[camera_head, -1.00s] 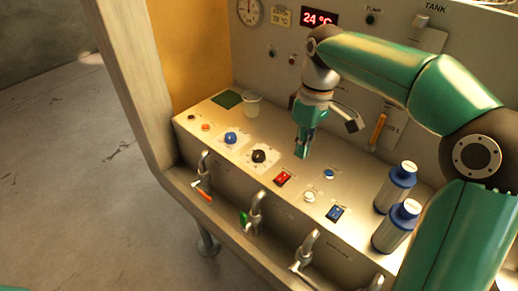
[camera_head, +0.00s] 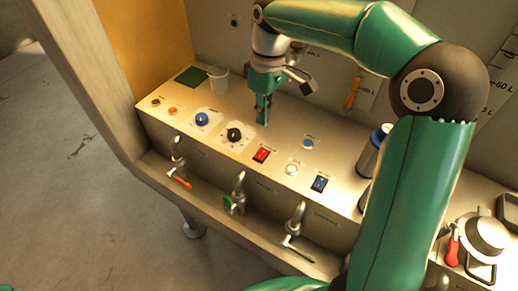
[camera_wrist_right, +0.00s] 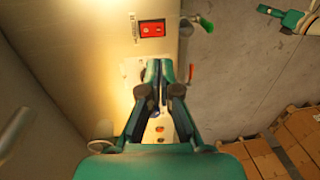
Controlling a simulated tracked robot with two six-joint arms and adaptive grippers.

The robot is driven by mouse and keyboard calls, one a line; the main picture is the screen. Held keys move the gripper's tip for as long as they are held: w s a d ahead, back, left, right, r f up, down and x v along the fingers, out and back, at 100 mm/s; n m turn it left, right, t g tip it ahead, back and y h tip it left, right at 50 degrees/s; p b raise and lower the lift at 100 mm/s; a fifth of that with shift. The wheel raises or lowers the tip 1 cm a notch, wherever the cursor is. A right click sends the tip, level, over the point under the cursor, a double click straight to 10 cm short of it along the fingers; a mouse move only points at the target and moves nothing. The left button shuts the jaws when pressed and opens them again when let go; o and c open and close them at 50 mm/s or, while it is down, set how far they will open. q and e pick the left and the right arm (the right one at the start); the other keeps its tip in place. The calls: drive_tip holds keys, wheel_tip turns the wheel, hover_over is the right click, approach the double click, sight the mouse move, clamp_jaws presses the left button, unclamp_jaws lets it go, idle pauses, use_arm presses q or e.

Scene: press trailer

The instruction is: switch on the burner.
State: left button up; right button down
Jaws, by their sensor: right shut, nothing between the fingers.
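A red rocker switch (camera_head: 261,155) sits on the sloped control panel (camera_head: 225,170); it also shows in the right wrist view (camera_wrist_right: 152,28). I cannot read its label or tell its setting. A black knob (camera_head: 234,135) is left of the red switch. My right gripper (camera_head: 263,118) is shut and empty, pointing down above the panel, just behind the red switch in the head view. Its closed fingertips show in the wrist view (camera_wrist_right: 162,66). A green part at that view's top right seems to be my left gripper (camera_wrist_right: 288,18); its jaws are unclear.
A blue knob (camera_head: 202,119) and a clear cup (camera_head: 218,79) stand to the left. Taps with an orange lever (camera_head: 183,182) and a green lever (camera_head: 228,206) line the front. My right arm partly hides a blue-capped bottle (camera_head: 371,155). Cardboard boxes (camera_wrist_right: 300,135) lie on the floor.

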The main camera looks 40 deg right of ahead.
sight(260, 157)
drive_tip(key=f, duration=0.4)
drive_tip(key=a+f, duration=0.1)
drive_tip(key=f, duration=0.2)
drive_tip(key=f+p, duration=0.1)
drive_tip(key=f, duration=0.3)
drive_tip(key=shift+s+a+f, duration=0.15)
drive_tip(key=shift+s+f, duration=0.2)
drive_tip(key=shift+s, duration=0.05)
use_arm(q)
drive_tip(key=shift+s+r, duration=0.1)
drive_tip(key=shift+r, duration=0.45)
